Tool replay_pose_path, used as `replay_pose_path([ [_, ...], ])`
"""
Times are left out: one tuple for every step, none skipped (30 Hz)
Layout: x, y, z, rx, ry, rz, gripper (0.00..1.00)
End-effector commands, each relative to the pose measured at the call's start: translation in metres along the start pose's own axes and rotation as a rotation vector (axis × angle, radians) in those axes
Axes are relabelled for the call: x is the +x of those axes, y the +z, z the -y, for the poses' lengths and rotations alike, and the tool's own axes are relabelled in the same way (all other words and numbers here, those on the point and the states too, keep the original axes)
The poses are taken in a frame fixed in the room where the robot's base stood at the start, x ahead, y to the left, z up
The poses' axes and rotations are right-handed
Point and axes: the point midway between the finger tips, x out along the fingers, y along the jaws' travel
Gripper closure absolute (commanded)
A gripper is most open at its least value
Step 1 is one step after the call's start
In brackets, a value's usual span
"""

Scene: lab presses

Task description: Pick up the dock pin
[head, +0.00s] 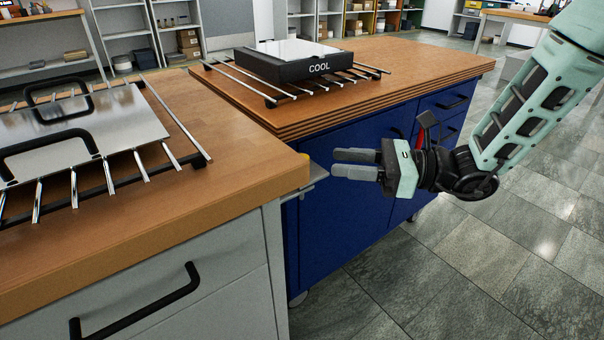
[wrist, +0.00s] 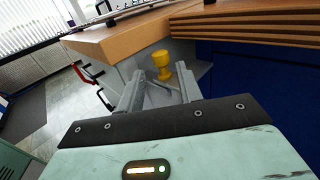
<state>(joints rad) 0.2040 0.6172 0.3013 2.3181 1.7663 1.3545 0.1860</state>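The dock pin is a yellow knobbed peg (wrist: 161,64) standing upright on a small grey bracket (wrist: 203,70) between the two benches. In the head view only a sliver of yellow (head: 304,166) shows at the bench corner, and I cannot make out the pin's shape there. My gripper (head: 335,164) points left toward that corner, in front of the blue cabinet.
A wooden bench (head: 230,185) with a rack and metal plate stands at left. A second bench (head: 420,58) above a blue cabinet (head: 335,215) carries a black block marked COOL (head: 290,62) on a rack. Bench edges lie close to my gripper. Open tiled floor (head: 480,260) is at right.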

Motion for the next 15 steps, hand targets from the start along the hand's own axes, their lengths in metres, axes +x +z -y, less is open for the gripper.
replay_pose_path([
  [0.006, -0.001, 0.0, -0.001, 0.002, 0.0, 0.65],
  [0.009, -0.001, 0.0, 0.0, 0.002, -0.001, 0.65],
  [0.012, -0.001, -0.001, 0.0, 0.002, -0.001, 0.65],
  [0.013, 0.0, 0.0, 0.0, 0.001, 0.0, 0.65],
  [0.014, 0.0, 0.0, 0.0, 0.001, 0.0, 0.65],
  [0.017, -0.001, 0.0, 0.0, 0.001, 0.0, 0.65],
  [0.019, -0.001, 0.0, -0.001, 0.001, 0.0, 0.65],
  [0.022, -0.001, 0.0, -0.001, 0.002, 0.0, 0.65],
  [0.028, -0.002, -0.001, -0.002, 0.004, 0.0, 0.65],
  [0.032, -0.003, -0.001, -0.002, 0.004, 0.001, 0.65],
  [0.037, -0.004, -0.001, -0.003, 0.004, 0.0, 0.65],
  [0.043, -0.004, -0.001, -0.002, 0.004, -0.001, 0.65],
  [0.048, -0.004, -0.001, -0.001, 0.003, 0.0, 0.65],
  [0.052, -0.003, -0.001, -0.001, 0.003, 0.0, 0.65],
  [0.057, -0.003, -0.001, -0.001, 0.003, 0.0, 0.65],
])
